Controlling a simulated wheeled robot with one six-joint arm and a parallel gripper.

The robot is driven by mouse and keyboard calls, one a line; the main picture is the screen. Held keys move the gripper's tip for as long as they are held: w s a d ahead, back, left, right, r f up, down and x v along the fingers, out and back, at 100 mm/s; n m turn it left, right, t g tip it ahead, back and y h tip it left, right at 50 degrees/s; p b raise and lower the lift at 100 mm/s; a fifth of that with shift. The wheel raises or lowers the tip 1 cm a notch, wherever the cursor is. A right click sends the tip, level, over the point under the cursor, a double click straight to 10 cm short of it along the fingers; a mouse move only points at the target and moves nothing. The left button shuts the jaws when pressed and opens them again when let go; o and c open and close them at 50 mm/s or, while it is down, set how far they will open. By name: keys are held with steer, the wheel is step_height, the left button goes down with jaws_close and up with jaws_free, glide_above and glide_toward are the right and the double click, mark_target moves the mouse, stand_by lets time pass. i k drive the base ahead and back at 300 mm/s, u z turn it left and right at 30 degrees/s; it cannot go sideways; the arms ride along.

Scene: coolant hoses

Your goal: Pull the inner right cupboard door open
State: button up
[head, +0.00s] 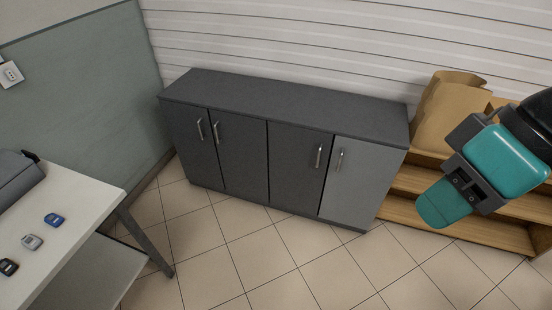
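A low dark grey cupboard (290,97) stands against the back wall with four doors side by side. The inner right door (293,165) is third from the left; it looks shut, with an upright silver bar handle (319,156) near its right edge. The outer right door (365,185) looks lighter grey, with its handle (340,161) near its left edge. My gripper (445,204), teal and dark grey, is in the air at the right, apart from the cupboard and its handles. Only one teal fingertip shows clearly, so its opening cannot be made out.
A wooden shelf unit (485,227) with a brown paper bag (447,108) stands right of the cupboard, partly behind my gripper. A white table (75,210) with several small devices and a grey case (17,178) is at left. Tiled floor (285,265) before the doors is clear.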

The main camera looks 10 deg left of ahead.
mark_target(298, 157)
steer(key=u, duration=0.2)
steer(key=i, duration=1)
